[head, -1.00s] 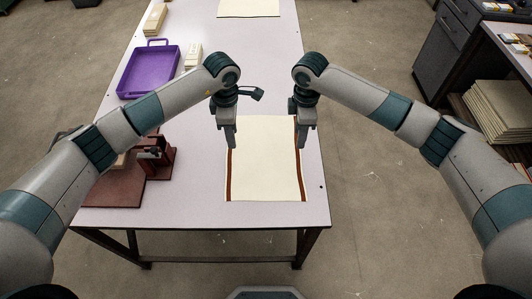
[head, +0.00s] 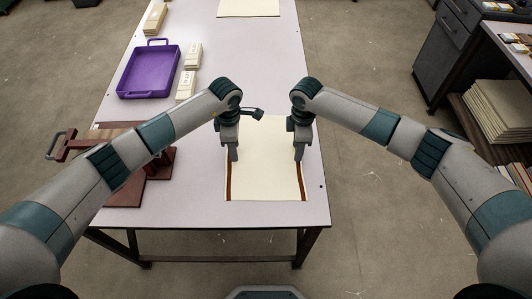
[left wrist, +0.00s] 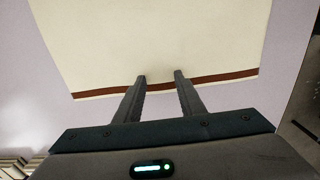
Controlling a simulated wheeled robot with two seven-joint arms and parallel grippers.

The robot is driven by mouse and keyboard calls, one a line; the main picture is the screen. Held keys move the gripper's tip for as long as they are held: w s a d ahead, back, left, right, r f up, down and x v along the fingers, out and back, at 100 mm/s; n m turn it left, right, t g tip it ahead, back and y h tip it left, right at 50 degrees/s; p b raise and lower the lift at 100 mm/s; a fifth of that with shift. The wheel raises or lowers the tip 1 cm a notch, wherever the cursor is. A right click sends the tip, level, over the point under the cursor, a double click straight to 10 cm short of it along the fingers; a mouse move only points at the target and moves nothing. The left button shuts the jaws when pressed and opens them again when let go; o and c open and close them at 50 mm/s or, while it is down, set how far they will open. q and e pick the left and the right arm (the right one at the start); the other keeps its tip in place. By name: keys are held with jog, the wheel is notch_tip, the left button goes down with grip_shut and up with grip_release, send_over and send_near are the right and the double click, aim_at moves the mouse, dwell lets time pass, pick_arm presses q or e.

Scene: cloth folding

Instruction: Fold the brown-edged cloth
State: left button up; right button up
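The cream cloth (head: 265,172) lies flat on the table, with a brown stripe along its left and right edges. My left gripper (head: 233,157) is over the left edge, pointing down. In the left wrist view, my left gripper (left wrist: 160,75) shows two fingers apart, their tips past the brown stripe (left wrist: 213,79) over the cream part of the cloth (left wrist: 150,40). Nothing is clearly between them. My right gripper (head: 299,157) points down at the right edge. Its finger gap is too small to make out. The arms hide part of the cloth's far end.
A purple tray (head: 148,73) sits at the table's left, with pale stacked blocks (head: 187,85) beside it. A dark red stand (head: 160,165) is partly behind my left arm. Another cream cloth (head: 249,7) lies at the far end. The table front (head: 150,215) is clear.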

pick_arm(q)
jog(key=shift+f, duration=0.15)
pick_arm(e)
jog(key=shift+f, duration=0.1)
pick_arm(q)
grip_shut()
pick_arm(e)
grip_shut()
pick_arm(q)
jog(key=shift+r, duration=0.2)
